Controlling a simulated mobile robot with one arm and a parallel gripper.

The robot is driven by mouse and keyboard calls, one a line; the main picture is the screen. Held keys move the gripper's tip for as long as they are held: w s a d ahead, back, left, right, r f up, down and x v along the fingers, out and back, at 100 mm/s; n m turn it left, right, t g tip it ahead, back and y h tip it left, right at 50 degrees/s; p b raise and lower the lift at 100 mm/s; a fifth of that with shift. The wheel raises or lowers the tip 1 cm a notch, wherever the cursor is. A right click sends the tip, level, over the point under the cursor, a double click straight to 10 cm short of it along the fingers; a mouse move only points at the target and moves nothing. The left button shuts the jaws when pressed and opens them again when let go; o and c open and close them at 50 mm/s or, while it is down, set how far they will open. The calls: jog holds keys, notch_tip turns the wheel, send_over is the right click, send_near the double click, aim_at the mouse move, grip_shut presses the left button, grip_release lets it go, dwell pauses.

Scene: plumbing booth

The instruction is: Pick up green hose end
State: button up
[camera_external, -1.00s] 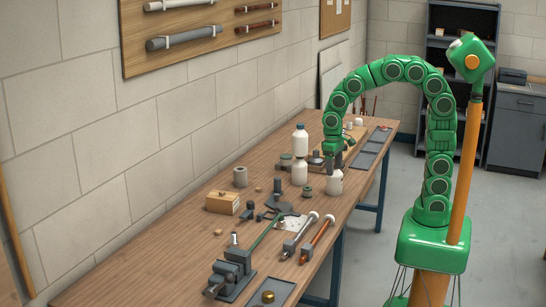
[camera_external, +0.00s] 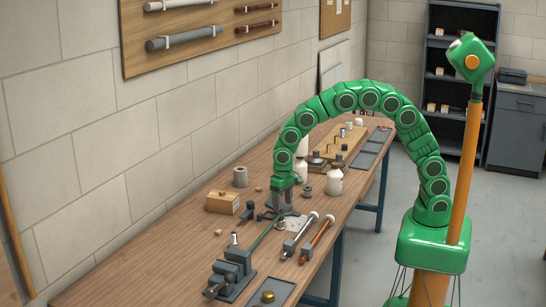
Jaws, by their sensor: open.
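The green hose (camera_external: 262,237) is a thin dark green length on the wooden bench, running from beside the grey vise (camera_external: 231,272) up and right toward my gripper. My gripper (camera_external: 283,208) points down over the hose's far end, among dark grey fittings. It is open. The fingers and fittings partly cover that hose end, and I cannot tell whether the fingers touch it or stand around it.
A silver tube (camera_external: 299,233) and a copper tube (camera_external: 317,240) lie just right. A wooden box (camera_external: 222,202) stands left. White bottles (camera_external: 335,182) stand behind, one partly hidden by my arm. Bare bench (camera_external: 150,262) lies at front left.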

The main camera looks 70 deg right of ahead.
aim_at(281, 214)
jog(key=shift+w+a+f, duration=0.1)
jog(key=shift+a+f, duration=0.1)
jog(key=shift+f, duration=0.3)
jog(key=shift+w+f, duration=0.15)
jog(key=shift+f, duration=3.4)
jog(key=shift+c, duration=0.4)
jog(key=c, duration=1)
